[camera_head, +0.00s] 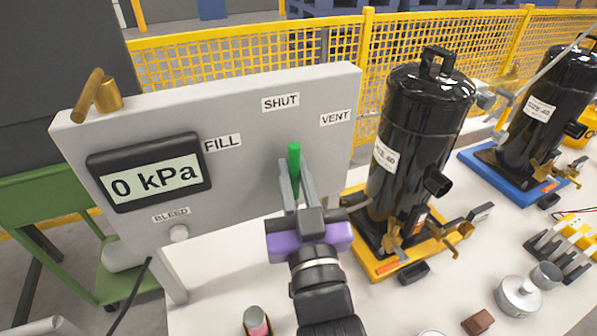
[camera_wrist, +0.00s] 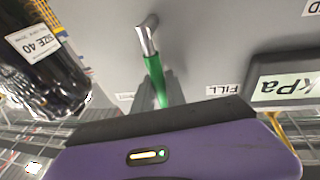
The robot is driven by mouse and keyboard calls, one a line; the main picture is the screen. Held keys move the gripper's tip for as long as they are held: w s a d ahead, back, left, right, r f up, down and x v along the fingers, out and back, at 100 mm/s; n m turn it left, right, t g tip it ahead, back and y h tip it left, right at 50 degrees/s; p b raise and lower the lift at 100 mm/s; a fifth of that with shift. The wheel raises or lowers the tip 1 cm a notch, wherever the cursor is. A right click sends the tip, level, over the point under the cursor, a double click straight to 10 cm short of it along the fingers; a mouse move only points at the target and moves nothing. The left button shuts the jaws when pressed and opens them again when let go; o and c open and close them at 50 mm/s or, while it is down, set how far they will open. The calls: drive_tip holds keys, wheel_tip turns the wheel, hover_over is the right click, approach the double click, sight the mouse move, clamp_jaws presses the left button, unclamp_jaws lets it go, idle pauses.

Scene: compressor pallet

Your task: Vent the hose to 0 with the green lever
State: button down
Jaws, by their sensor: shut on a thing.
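The green lever (camera_head: 294,157) stands on the grey panel (camera_head: 245,185), pointing roughly up toward the SHUT label (camera_head: 281,102). The FILL label (camera_head: 222,143) is to its left and the VENT label (camera_head: 335,118) to its right. The gauge (camera_head: 150,172) reads 0 kPa. My gripper (camera_head: 297,175) is shut on the green lever, with a finger on each side.
A black compressor (camera_head: 415,140) stands on a yellow base close to the panel's right side. Another (camera_head: 550,115) is on a blue base farther right. Small parts lie on the table.

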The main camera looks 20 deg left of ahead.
idle(0.4)
drive_tip(key=c, duration=1.4)
unclamp_jaws()
drive_tip(key=shift+o, duration=0.2)
drive_tip(key=shift+s, duration=0.1)
drive_tip(key=b+v, duration=0.1)
drive_tip(key=v, duration=0.6)
drive_tip(key=shift+s+d+f, duration=0.15)
drive_tip(key=shift+s+d, duration=0.05)
drive_tip(key=shift+s, duration=0.1)
